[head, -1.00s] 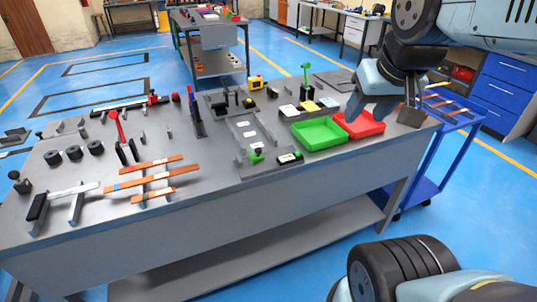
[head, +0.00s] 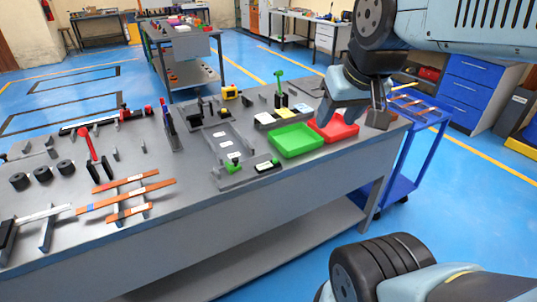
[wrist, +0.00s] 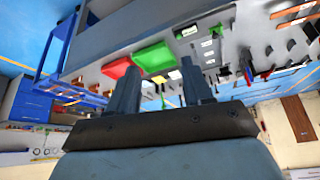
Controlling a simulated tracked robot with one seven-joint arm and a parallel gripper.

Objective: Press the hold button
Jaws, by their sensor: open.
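The hold button cannot be picked out with certainty. A small yellow box (head: 231,92) with a dark top stands at the back of the workbench (head: 250,192). A small black-and-white unit (head: 268,166) lies near its front edge, beside a fixture with a green knob (head: 233,164). Lettering on both is too small to read. My gripper (head: 338,115) is open and empty, and appears over the red tray in the head view. In the wrist view its two fingers (wrist: 161,82) stand apart, with the bench beyond them.
A green tray (head: 295,139) and a red tray (head: 345,130) sit at the bench's right end. Copper bars (head: 125,197) lie on supports at left, near a red-handled tool (head: 90,146). A blue cart (head: 400,165) stands right of the bench. Blue floor is open in front.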

